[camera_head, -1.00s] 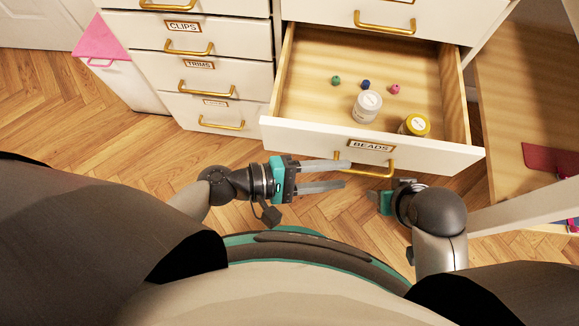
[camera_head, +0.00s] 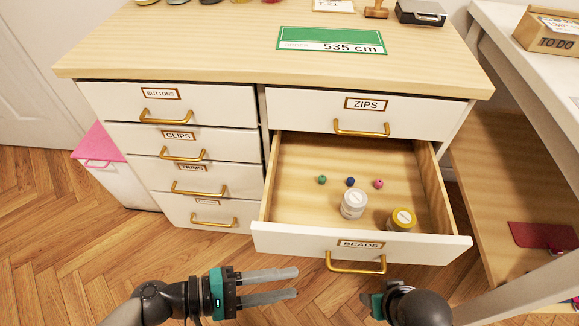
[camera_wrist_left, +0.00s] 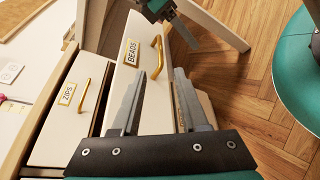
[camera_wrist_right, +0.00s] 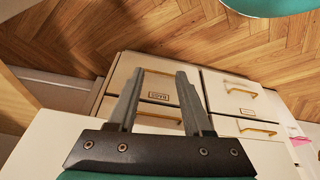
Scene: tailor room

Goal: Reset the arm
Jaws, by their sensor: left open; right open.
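My left gripper (camera_head: 270,286) is open and empty. It is in front of the cabinet, left of and below the pulled-out BEADS drawer (camera_head: 300,240), with its fingers pointing right. In the left wrist view its two fingers (camera_wrist_left: 155,95) stand apart, with the BEADS drawer front and gold handle beyond. My right gripper (camera_head: 376,303) is near the bottom of the head view, below the drawer's gold handle (camera_head: 355,264), partly hidden by its own wrist. In the right wrist view its fingers (camera_wrist_right: 160,95) are apart with nothing held between them.
The ZIPS drawer (camera_head: 300,107) above is shut. A white table (camera_head: 515,60) stands at right, a pink-topped bin (camera_head: 105,165) at left. Wooden floor (camera_head: 60,270) is clear.

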